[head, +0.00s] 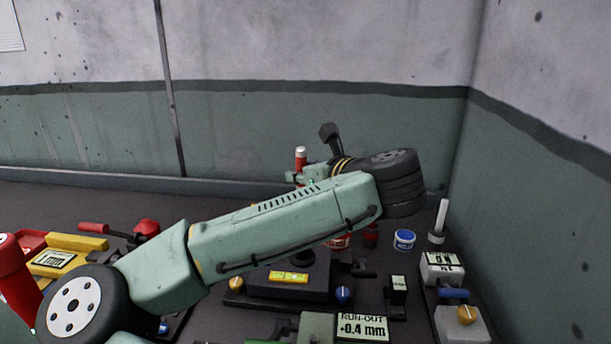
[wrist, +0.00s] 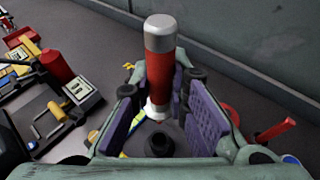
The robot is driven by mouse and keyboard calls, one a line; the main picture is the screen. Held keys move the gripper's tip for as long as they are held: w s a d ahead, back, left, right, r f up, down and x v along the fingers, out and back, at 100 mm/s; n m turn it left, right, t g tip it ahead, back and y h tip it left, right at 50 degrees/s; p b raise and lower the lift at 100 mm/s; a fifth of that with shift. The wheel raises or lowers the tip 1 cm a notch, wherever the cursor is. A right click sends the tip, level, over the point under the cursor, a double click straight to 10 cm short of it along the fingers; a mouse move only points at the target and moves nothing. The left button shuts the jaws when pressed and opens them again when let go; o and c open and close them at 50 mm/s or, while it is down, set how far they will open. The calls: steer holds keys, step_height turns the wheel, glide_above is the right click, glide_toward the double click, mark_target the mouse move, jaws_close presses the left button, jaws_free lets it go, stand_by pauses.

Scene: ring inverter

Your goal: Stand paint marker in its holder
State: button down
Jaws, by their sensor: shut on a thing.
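The paint marker has a red body and a silver-white top end. It stands roughly upright in the wrist view (wrist: 160,75), between the purple pads of my gripper (wrist: 165,110). In the head view the marker (head: 300,158) rises above my gripper (head: 302,178), in front of the back wall. My gripper is shut on the marker, above the bench. A dark round piece with a hole (wrist: 160,143) shows below the marker's white lower end in the wrist view. I cannot tell whether it is the holder or whether the marker touches it.
A blue-and-white tub (head: 404,240) and a white stick in a dark cup (head: 438,220) stand at the right. A run-out sign (head: 362,327) and a black fixture (head: 265,290) are at the front. Red and yellow equipment (head: 65,250) is at the left. The back wall is close.

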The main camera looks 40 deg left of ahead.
step_height(320, 180, down, 11)
steer(key=b, duration=0.7)
steer(key=shift+r+b, duration=0.15)
steer(key=shift+b, duration=0.25)
steer(key=shift+f, duration=0.25)
steer(key=c, duration=1.5)
jaws_free()
steer(key=shift+d, duration=0.1)
steer(key=v, duration=0.7)
steer(key=shift+d+r, duration=0.1)
steer(key=shift+d, duration=0.05)
steer(key=shift+s, duration=0.1)
